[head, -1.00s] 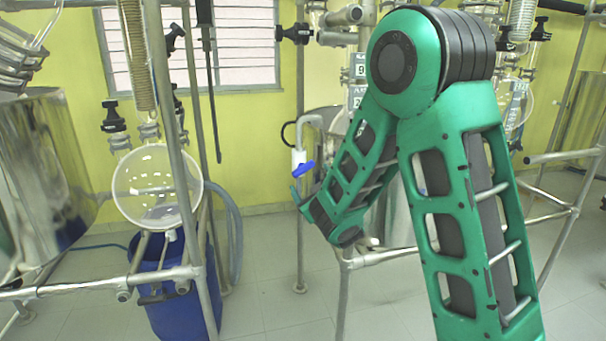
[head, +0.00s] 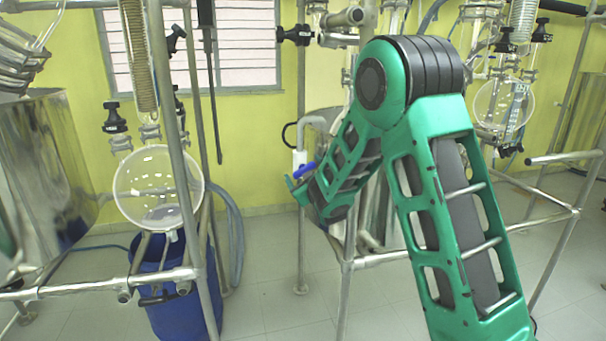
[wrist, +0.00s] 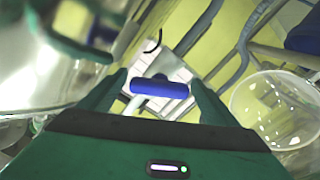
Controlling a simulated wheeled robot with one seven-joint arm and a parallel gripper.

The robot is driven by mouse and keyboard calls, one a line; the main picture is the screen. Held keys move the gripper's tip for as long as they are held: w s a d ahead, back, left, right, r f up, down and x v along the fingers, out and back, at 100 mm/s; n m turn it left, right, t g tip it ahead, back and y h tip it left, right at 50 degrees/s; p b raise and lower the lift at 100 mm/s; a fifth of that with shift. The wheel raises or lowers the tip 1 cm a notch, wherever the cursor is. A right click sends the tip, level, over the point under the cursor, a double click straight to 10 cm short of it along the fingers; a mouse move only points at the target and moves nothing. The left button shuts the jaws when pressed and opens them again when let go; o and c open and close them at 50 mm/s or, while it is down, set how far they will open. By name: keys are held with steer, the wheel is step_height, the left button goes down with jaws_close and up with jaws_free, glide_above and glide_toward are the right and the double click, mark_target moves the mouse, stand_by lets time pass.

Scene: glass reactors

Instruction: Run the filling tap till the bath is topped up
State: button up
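In the wrist view the blue handle (wrist: 160,88) lies crosswise between my fingers, with a gap visible on each side. My gripper (head: 294,187) is at the handle in the head view, partly hidden by my arm. It is open, its fingers spread around the handle. A steel vessel, probably the bath, stands behind my arm and is mostly hidden. Its water level cannot be seen.
A round glass flask (head: 158,188) hangs in a metal frame at left above a blue drum (head: 178,300). A vertical post (head: 300,235) stands beside the tap. A horizontal rail (head: 385,257) runs behind my arm. Clear tiled floor shows between the drum and the post.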

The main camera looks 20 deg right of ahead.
steer(key=c, duration=0.9)
steer(key=shift+m, duration=2.9)
steer(key=o, duration=1.1)
steer(key=s, duration=1)
steer(key=shift+s+a, duration=0.25)
steer(key=shift+s, duration=0.1)
